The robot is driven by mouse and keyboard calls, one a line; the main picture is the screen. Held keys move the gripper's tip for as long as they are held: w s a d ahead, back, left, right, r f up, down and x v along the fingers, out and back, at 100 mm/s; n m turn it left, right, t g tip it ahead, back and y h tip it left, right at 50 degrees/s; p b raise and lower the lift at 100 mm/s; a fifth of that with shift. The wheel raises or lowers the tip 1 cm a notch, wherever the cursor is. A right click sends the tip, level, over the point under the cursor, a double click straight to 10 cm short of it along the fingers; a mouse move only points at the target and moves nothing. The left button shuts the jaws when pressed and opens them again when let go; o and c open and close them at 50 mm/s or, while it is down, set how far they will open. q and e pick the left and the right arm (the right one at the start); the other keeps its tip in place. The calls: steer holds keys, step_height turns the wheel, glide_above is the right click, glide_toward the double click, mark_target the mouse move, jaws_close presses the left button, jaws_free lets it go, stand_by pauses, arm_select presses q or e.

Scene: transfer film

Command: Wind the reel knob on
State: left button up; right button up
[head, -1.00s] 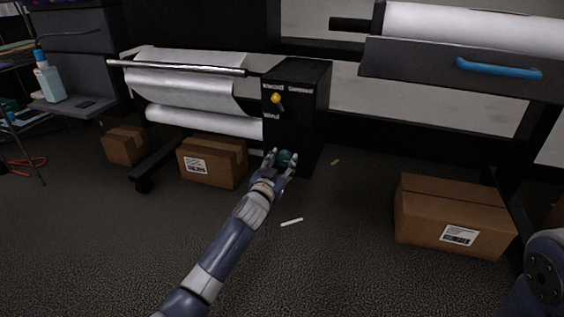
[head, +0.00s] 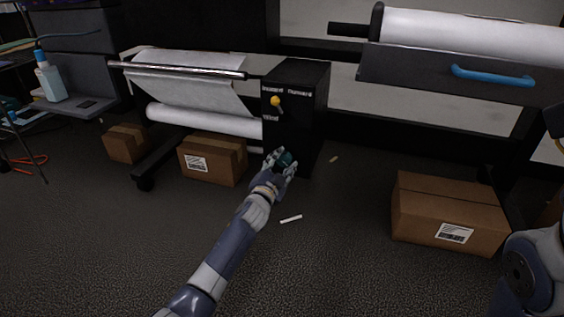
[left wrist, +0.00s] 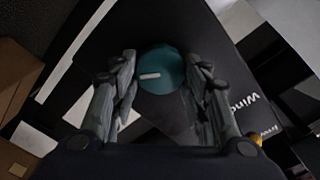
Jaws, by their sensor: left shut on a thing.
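The reel knob (head: 287,159) is a round teal knob low on the front of a black control box (head: 295,120). It also shows in the left wrist view (left wrist: 165,75), where a short white mark lies across its left part. My left gripper (head: 280,161) is shut on the knob, with a finger on each side of it. A white film sheet (head: 190,88) hangs from a metal bar (head: 180,69) to the left of the box, above a white roll (head: 205,120). My right gripper is not in view; part of my right arm shows at the lower right.
A yellow selector knob (head: 275,101) sits above the reel knob, near white lettering. Cardboard boxes stand below the film (head: 212,160) and at right (head: 450,211). A grey tray with a blue handle (head: 493,76) juts out at upper right. The floor between is mostly clear.

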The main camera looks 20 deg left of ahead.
arm_select(q)
steer(key=shift+d+m, duration=0.1)
steer(key=shift+m, duration=0.3)
steer(key=o, duration=1)
steer(key=shift+o, duration=0.2)
steer(key=s, duration=1.2)
steer(key=shift+a, duration=0.25)
